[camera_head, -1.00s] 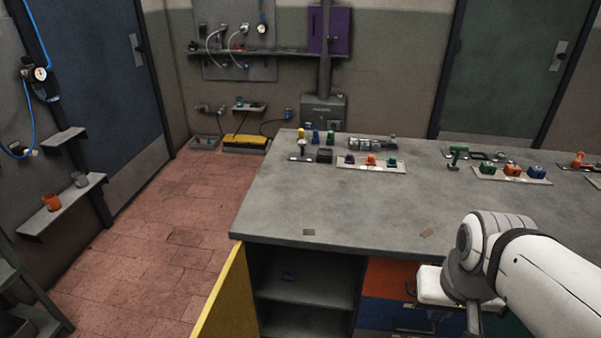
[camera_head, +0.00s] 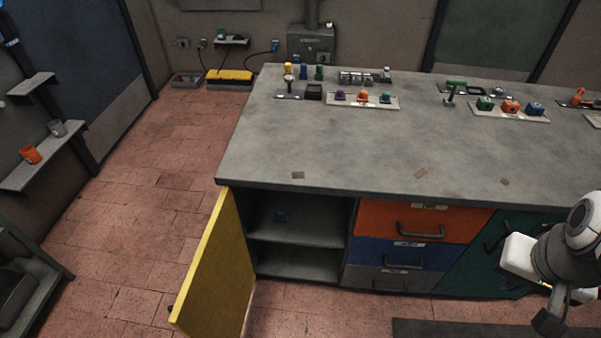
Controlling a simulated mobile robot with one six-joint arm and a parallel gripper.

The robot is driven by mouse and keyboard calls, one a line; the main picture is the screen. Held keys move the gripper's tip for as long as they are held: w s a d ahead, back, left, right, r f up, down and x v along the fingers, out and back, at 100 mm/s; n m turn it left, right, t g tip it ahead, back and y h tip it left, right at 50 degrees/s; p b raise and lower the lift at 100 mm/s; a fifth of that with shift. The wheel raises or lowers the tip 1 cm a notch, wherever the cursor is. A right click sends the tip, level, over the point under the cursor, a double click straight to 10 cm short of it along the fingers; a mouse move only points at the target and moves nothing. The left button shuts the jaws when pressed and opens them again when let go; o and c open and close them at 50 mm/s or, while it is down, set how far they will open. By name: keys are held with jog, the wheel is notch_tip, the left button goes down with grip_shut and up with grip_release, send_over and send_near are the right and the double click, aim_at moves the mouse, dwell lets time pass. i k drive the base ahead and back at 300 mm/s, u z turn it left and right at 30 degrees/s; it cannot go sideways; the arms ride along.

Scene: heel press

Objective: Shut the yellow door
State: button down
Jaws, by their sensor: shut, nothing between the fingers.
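The yellow door (camera_head: 220,265) stands open at the left end of the workbench. It is hinged at the left edge of an open cabinet (camera_head: 300,262) and swings out toward the front of the picture. My gripper (camera_head: 552,318) is at the lower right, well apart from the door, in front of the green cabinet front. Its fingers are shut and empty, and partly cut off from clear view.
Beside the open cabinet are orange (camera_head: 420,222), blue (camera_head: 400,254) and grey drawers with handles, all shut. The grey bench top (camera_head: 350,140) carries several small controls at the back. Tiled floor (camera_head: 130,230) lies free left of the door. Wall shelves (camera_head: 45,160) stand at far left.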

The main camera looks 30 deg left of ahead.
aim_at(212, 302)
jog(key=z, duration=1.3)
jog(key=k, duration=2.65)
jog(key=u, duration=1.55)
jog(key=i, duration=1.05)
jog(key=u, duration=0.2)
